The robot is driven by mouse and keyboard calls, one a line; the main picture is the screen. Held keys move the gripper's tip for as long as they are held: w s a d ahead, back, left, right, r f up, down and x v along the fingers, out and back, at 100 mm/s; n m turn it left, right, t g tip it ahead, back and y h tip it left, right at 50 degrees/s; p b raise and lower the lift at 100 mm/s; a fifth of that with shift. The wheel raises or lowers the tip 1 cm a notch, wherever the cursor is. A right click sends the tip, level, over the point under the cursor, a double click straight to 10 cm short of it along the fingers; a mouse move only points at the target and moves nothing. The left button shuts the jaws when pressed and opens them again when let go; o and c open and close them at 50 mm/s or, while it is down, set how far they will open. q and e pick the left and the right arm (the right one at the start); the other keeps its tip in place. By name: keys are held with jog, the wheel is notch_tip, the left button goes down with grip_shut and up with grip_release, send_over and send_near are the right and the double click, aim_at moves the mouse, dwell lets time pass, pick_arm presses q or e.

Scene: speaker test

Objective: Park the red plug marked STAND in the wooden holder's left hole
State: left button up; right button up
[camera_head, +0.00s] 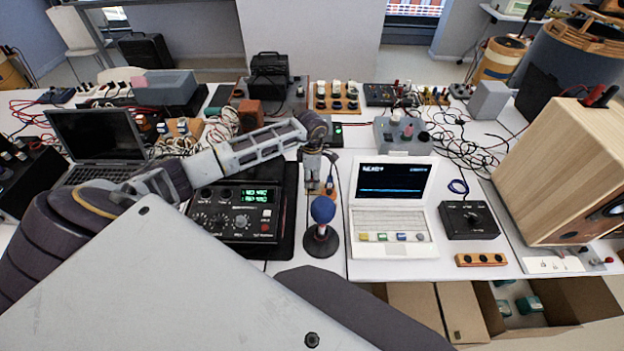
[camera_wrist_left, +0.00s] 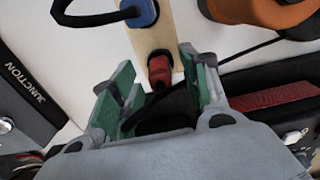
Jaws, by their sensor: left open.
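My left gripper (camera_head: 313,184) points down over the table and is open. In the left wrist view its green-padded fingers (camera_wrist_left: 158,95) stand on either side of a red plug (camera_wrist_left: 159,70) with a dark cable, at the near end of a pale wooden strip (camera_wrist_left: 153,38). A blue plug (camera_wrist_left: 140,12) is at the strip's far end. I cannot read a STAND mark or tell how deep the red plug sits. In the head view the gripper mostly hides this spot. A small wooden block with several dark holes (camera_head: 481,259) lies at the table's front right. My right gripper is not in view.
A blue-topped microphone on a round black base (camera_head: 321,243) stands just in front of the gripper. A black power unit (camera_head: 238,213) is left, a white laptop (camera_head: 390,215) right. A black box marked JUNCTION (camera_wrist_left: 28,92) shows in the wrist view. Cables cross the table.

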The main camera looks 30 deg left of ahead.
pick_arm(q)
notch_tip(320, 180, up, 10)
jog(key=shift+r, duration=0.25)
dwell(0.3)
jog(key=shift+r, duration=0.1)
dwell(0.5)
notch_tip(320, 180, up, 9)
jog(key=p, duration=0.9)
